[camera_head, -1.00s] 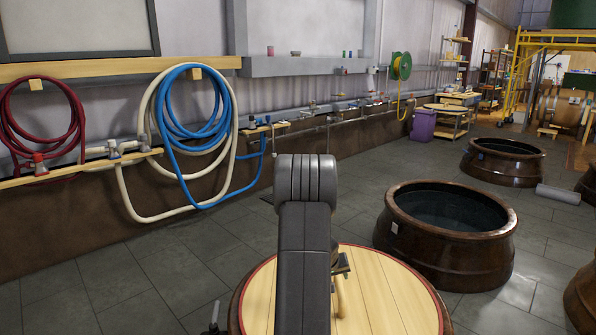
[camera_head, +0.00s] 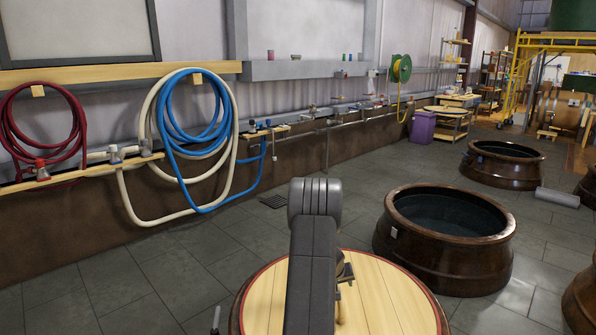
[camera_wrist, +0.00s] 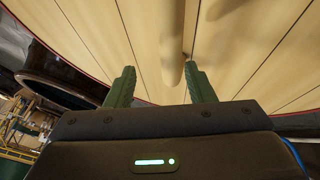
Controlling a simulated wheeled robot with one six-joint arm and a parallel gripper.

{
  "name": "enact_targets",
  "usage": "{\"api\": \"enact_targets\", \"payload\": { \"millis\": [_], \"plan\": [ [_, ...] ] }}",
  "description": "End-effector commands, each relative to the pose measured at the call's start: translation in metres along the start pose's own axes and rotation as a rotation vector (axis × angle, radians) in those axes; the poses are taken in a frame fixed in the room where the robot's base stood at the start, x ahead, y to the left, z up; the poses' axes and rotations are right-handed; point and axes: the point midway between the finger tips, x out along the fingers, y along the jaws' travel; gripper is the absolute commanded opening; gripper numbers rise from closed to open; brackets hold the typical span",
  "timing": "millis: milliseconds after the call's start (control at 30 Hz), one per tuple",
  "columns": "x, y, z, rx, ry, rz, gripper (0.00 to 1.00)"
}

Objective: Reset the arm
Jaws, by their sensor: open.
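My gripper (camera_wrist: 159,76) is open. Its two green fingers are apart in the wrist view, over the pale plank top. In the head view my dark arm stands in front of the gripper and hides most of it. The round wooden lid (camera_head: 385,290) has a red edge and pale planks. A pale rounded wooden piece (camera_wrist: 172,42) lies between the fingers in the picture, its end near the fingertips. I cannot tell whether it touches them. Nothing is visibly held.
A grey cylinder (camera_head: 557,197) lies on the floor. Blue hose (camera_head: 168,130) and red hose (camera_head: 80,115) hang on the left wall. Grey floor at left is clear.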

Motion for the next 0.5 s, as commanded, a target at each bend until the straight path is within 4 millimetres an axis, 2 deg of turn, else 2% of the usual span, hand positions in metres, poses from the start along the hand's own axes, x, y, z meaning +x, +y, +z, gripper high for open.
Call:
{"api": "enact_targets", "payload": {
  "millis": [33,367,500],
  "plan": [
    [-0.012,0.004,-0.006,-0.001,0.002,0.001,0.49],
    [-0.053,0.018,-0.026,0.001,0.002,0.0,0.49],
    [-0.067,-0.004,-0.016,0.008,-0.009,0.0,0.49]
  ]
}}
